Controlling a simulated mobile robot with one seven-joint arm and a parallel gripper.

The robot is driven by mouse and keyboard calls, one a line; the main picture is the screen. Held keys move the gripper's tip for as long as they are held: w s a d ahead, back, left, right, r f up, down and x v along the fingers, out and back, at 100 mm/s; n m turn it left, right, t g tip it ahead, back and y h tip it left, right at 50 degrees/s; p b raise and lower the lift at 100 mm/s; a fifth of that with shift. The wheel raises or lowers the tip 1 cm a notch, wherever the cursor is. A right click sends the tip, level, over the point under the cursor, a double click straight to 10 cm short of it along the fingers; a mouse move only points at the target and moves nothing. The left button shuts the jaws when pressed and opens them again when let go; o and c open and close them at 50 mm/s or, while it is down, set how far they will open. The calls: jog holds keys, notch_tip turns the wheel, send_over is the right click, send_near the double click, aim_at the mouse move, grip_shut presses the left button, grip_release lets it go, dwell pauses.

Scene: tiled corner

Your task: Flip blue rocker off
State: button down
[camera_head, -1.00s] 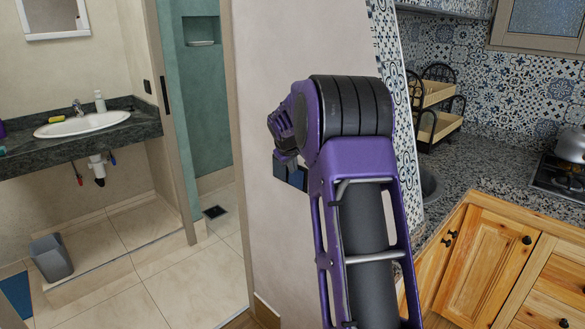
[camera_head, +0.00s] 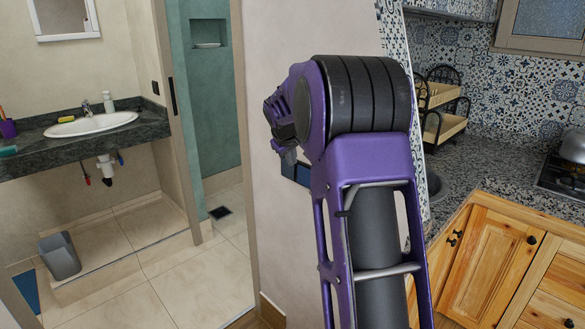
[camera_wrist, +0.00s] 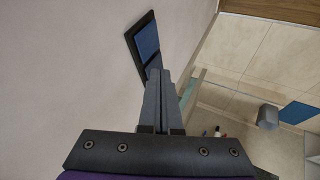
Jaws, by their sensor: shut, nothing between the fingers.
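The blue rocker (camera_wrist: 147,41) sits in a dark frame on the pale wall, in the upper middle of the wrist view. In the head view, part of the rocker (camera_head: 296,171) shows just left of my arm, with its right side hidden behind the arm. My gripper (camera_wrist: 155,72) is shut and empty, its fingers pressed together. The fingertips overlap the lower end of the rocker's frame in the wrist view. I cannot tell whether they touch it. Which way the rocker is tilted is not clear.
A washbasin (camera_head: 91,124) on a dark counter (camera_head: 30,152) stands at the left, beyond a doorway. A grey bin (camera_head: 59,256) is on the tiled floor. Wooden kitchen cabinets (camera_head: 490,262) and a granite counter (camera_head: 485,160) are on the right.

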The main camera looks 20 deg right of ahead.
jog(key=v, duration=0.5)
jog(key=shift+w+d+r, duration=0.1)
jog(key=shift+d+r, duration=0.1)
jog(key=shift+r, duration=0.05)
